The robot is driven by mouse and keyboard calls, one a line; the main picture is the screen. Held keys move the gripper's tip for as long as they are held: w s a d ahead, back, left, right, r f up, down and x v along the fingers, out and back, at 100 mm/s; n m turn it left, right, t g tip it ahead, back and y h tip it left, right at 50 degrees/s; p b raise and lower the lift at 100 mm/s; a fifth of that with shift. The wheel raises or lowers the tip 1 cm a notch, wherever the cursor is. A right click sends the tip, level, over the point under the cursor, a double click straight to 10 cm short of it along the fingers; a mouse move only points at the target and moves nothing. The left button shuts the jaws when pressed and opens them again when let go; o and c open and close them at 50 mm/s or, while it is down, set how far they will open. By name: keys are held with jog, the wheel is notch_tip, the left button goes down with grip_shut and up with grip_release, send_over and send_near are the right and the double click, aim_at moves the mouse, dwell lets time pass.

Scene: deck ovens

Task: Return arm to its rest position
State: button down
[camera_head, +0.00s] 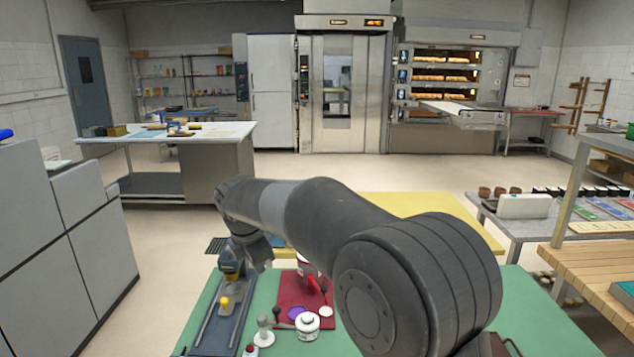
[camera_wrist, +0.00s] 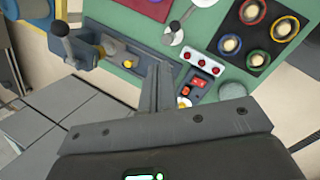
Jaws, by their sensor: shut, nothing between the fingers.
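My gripper (camera_wrist: 160,72) shows in the wrist view as two grey fingers pressed together, with nothing between them. It hangs over the green worktop (camera_wrist: 128,28) near a blue fixture (camera_wrist: 95,52) with a dark lever and yellow knob. In the head view my arm (camera_head: 325,215) reaches from the lower right toward the left. Its wrist (camera_head: 257,252) bends down above the worktop's left part; the fingertips cannot be made out there.
A white strip with red buttons (camera_wrist: 203,62) lies close to the fingers, and a black tray with coloured rings (camera_wrist: 246,62) is at upper right. Grey cabinets (camera_head: 70,235) stand left and a wooden bench (camera_head: 600,275) right. Open floor (camera_head: 345,172) lies beyond, before the deck oven (camera_head: 455,55).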

jog(key=s+d+r+m, duration=0.3)
jog(key=s+d+m, duration=0.35)
jog(key=d, duration=0.35)
jog(key=s+d+r+m, duration=0.3)
jog(key=s+d+m, duration=0.3)
jog(key=s+d, duration=0.25)
jog(key=s+d+f+m, duration=0.3)
jog(key=s+d+m, duration=0.2)
jog(key=s, duration=0.3)
jog(key=s+d+f+m+t, duration=0.1)
jog(key=s+d+f+m, duration=0.2)
jog(key=s+d+m, duration=0.2)
jog(key=s+m, duration=0.2)
jog(key=s, duration=0.1)
jog(key=shift+s+m+t+y, duration=0.3)
jog(key=shift+s+m, duration=0.05)
jog(key=c, duration=2.1)
grip_release()
jog(key=shift+d, duration=0.1)
